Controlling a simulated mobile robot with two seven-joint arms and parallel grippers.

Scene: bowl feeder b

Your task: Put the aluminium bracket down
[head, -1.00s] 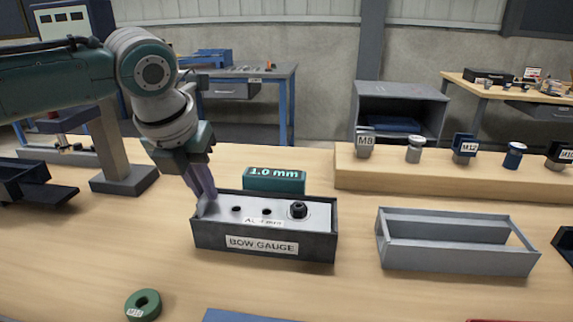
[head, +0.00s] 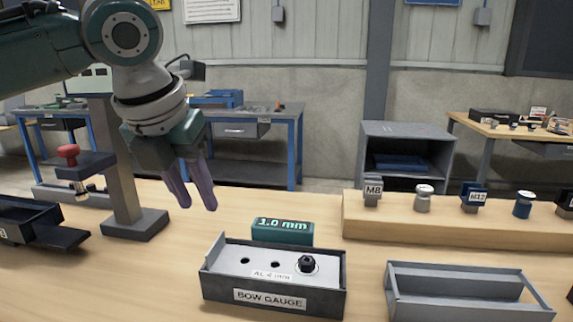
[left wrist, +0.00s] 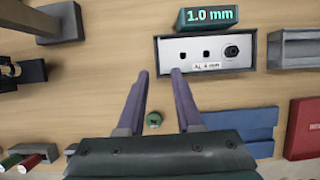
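The aluminium bracket (head: 262,261), a pale flat plate labelled AL 4 mm, lies in the dark BOW GAUGE tray (head: 222,284). It has two open holes and a black bolt or nut (head: 307,264) at its right end. In the left wrist view the bracket (left wrist: 190,53) lies flat inside the tray walls. My left gripper (head: 197,206) hangs above the table, over and left of the tray, clear of the bracket. Its two purple fingers are apart with nothing between them, as the left wrist view (left wrist: 159,73) also shows. My right gripper is not in view.
A green 1.0 mm block (head: 282,231) stands just behind the tray. An empty grey tray (head: 455,303) is to the right. A wooden ledge (head: 440,232) with labelled parts runs behind it. A grey post stand (head: 127,180) is at left. A green ring (left wrist: 153,119) lies nearer.

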